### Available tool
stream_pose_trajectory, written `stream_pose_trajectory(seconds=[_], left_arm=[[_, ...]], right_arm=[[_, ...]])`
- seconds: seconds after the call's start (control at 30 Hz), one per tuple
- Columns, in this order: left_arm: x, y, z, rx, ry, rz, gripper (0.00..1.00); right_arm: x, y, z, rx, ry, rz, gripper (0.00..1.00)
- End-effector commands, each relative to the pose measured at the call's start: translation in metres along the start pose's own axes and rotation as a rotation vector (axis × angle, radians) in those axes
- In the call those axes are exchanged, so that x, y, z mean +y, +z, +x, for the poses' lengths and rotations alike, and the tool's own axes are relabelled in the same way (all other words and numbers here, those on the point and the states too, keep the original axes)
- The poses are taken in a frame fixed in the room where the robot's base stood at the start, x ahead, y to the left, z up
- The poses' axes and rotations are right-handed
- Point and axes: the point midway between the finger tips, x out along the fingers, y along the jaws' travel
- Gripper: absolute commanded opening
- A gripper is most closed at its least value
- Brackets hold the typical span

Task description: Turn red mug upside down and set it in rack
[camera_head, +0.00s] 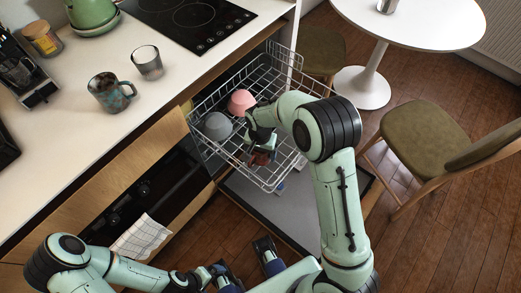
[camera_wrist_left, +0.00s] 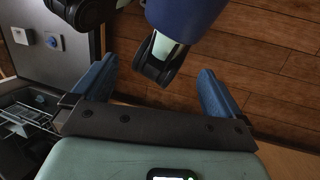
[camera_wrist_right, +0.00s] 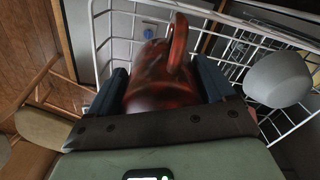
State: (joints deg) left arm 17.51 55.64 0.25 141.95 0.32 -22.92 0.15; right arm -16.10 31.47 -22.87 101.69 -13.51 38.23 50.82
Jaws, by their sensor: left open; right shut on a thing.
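The dark red mug (camera_wrist_right: 150,78) sits between the two blue fingers of my right gripper (camera_wrist_right: 160,90), which is shut on it. Its handle shows at the upper side in the right wrist view. In the head view the mug (camera_head: 262,157) is mostly hidden by my right gripper (camera_head: 263,146), over the near part of the white wire rack (camera_head: 283,172). I cannot tell which way its mouth faces or whether it touches the wires. My left gripper (camera_wrist_left: 150,85) is open and empty, low above the floor, away from the rack.
A pink cup (camera_head: 241,101) and a grey bowl (camera_head: 214,127) are in the rack. The open dishwasher door (camera_head: 262,213) lies below it. A chair (camera_head: 430,138) stands to the right.

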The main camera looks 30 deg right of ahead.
Motion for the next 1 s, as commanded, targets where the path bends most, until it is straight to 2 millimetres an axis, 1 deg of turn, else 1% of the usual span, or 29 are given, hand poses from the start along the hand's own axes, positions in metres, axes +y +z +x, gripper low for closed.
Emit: stream_pose_trajectory(seconds=[0.03, 0.23, 0.27, 0.3, 0.6, 0.7, 0.83, 1.0], left_arm=[[-0.001, -0.003, 0.006, 0.006, 0.001, 0.001, 1.00], [-0.003, -0.010, 0.017, 0.028, 0.005, 0.002, 1.00], [-0.003, -0.011, 0.019, 0.031, 0.006, 0.003, 1.00], [-0.003, -0.013, 0.021, 0.034, 0.007, 0.003, 1.00], [-0.004, -0.022, 0.033, 0.058, 0.012, 0.006, 1.00], [-0.005, -0.024, 0.035, 0.064, 0.014, 0.006, 1.00], [-0.005, -0.026, 0.037, 0.068, 0.014, 0.006, 1.00], [-0.004, -0.026, 0.036, 0.069, 0.015, 0.007, 1.00]], right_arm=[[0.000, 0.000, 0.008, 0.000, 0.000, 0.000, 0.34], [-0.001, 0.000, 0.028, 0.000, -0.001, -0.001, 0.35], [-0.001, 0.000, 0.032, 0.000, -0.001, -0.001, 0.28], [-0.001, 0.000, 0.035, 0.000, 0.000, -0.001, 0.18], [-0.003, 0.003, 0.064, -0.005, 0.000, -0.004, 0.19], [-0.003, 0.003, 0.071, -0.006, 0.000, -0.005, 0.19], [-0.004, 0.004, 0.075, -0.007, 0.000, -0.006, 0.19], [-0.004, 0.005, 0.075, -0.008, 0.000, -0.007, 0.18]])
